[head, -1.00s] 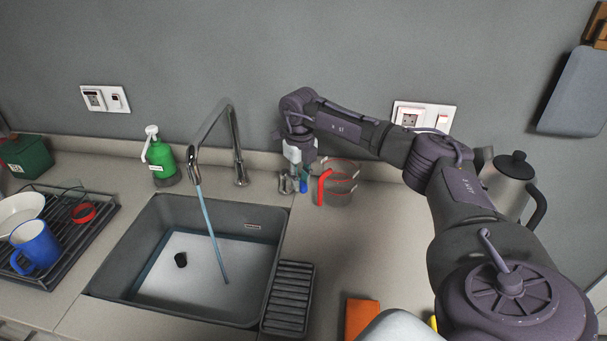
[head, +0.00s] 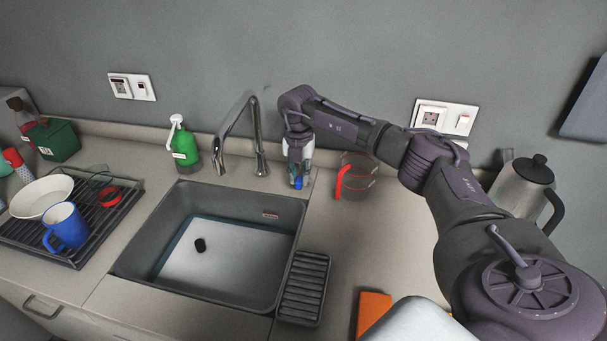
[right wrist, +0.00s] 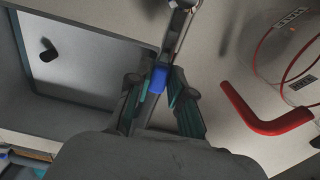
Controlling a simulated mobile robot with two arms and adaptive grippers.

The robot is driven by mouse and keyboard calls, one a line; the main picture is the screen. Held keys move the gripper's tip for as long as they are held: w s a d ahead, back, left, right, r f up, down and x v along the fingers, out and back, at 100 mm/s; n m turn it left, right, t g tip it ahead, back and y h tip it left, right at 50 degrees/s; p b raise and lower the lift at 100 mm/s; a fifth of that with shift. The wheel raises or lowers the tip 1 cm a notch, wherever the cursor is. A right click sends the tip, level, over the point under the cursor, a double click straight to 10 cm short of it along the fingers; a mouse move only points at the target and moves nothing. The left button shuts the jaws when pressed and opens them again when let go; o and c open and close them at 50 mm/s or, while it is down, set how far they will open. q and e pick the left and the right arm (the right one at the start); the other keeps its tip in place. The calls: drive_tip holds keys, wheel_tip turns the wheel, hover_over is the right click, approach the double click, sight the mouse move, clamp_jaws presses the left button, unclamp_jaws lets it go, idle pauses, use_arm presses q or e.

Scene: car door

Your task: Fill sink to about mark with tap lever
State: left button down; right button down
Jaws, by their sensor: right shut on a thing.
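The grey sink (head: 232,203) holds a shallow layer of clear water (head: 228,258). A small pale mark plate (head: 271,215) is on its back wall, above the water surface. My right gripper (head: 297,172) is at the right of the tap, pointing down, shut on the tap lever. The lever's blue tip (right wrist: 158,79) shows between the fingers in the right wrist view; the gripper hides part of the lever in the head view. My left gripper is not in view.
A clear jug with a red handle (head: 358,178) stands close to the right of my gripper. A green soap bottle (head: 185,150) is left of the tap. A dish rack (head: 75,253) and kettle (head: 523,185) stand at the sides. A small black object (head: 200,244) is in the sink.

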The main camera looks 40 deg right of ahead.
sight(298, 178)
drive_tip(key=shift+w+r, duration=0.15)
drive_tip(key=shift+w, duration=0.05)
idle(0.4)
drive_tip(key=c, duration=1)
unclamp_jaws()
drive_tip(key=shift+a, duration=0.1)
drive_tip(key=shift+c, duration=0.2)
wheel_tip(298, 178, up, 12)
